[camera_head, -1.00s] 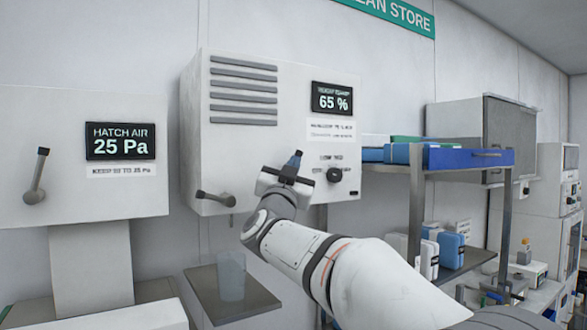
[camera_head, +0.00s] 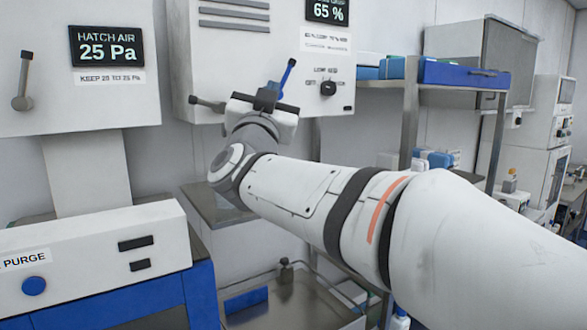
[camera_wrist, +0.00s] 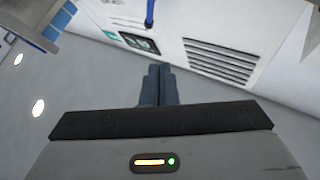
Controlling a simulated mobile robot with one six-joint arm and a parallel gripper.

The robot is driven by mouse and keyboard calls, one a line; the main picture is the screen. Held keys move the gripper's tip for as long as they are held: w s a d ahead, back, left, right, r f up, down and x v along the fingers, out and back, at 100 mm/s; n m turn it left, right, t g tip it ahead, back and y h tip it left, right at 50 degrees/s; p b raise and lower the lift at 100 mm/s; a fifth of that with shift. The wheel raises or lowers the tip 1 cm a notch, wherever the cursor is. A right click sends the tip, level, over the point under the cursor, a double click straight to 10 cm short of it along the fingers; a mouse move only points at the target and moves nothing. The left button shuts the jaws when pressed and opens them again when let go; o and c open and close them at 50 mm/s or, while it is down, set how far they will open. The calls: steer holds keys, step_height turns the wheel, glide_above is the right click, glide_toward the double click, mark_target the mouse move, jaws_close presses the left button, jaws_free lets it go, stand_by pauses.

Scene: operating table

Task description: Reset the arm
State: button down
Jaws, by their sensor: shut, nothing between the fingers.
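My arm (camera_head: 300,190) reaches up and left across the head view. My gripper (camera_head: 268,94) is in front of the lower part of a white wall unit with a 65 % display. In the wrist view the two dark fingers (camera_wrist: 159,72) are together with nothing between them. A blue lever (camera_head: 287,74) rises just right of the gripper in the head view. It also shows in the wrist view (camera_wrist: 150,12), apart from the fingertips. The lever's lower end is hidden behind the gripper in the head view.
A grey shelf (camera_head: 205,207) lies beneath the forearm, partly hidden. A white PURGE unit (camera_head: 90,255) stands at lower left, below the HATCH AIR unit (camera_head: 85,100). A rack with a blue case (camera_head: 455,75) is at right. A metal basin (camera_head: 290,300) is below the arm.

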steer(key=s+d+f+n+g+y, duration=0.1)
steer(key=d+f+n+g+y, duration=0.2)
steer(key=f, duration=0.5)
steer(key=s+d+f+n+g+y, duration=0.2)
steer(key=f+g, duration=0.2)
steer(key=f, duration=0.4)
steer(key=s+d+f+n+g+y, duration=0.1)
steer(key=d+f+n+g+y, duration=0.2)
steer(key=f, duration=0.6)
steer(key=s+d+f+m+g+h, duration=0.1)
steer(key=s+d+f+g, duration=0.4)
steer(key=s+f, duration=0.5)
steer(key=s+d+f+m+g+h, duration=0.2)
steer(key=s+d+f+g, duration=0.4)
steer(key=s+f, duration=0.3)
steer(key=shift+s+d+f+h, duration=0.4)
steer(key=shift+s+d+h, duration=0.25)
steer(key=shift+s+h, duration=0.25)
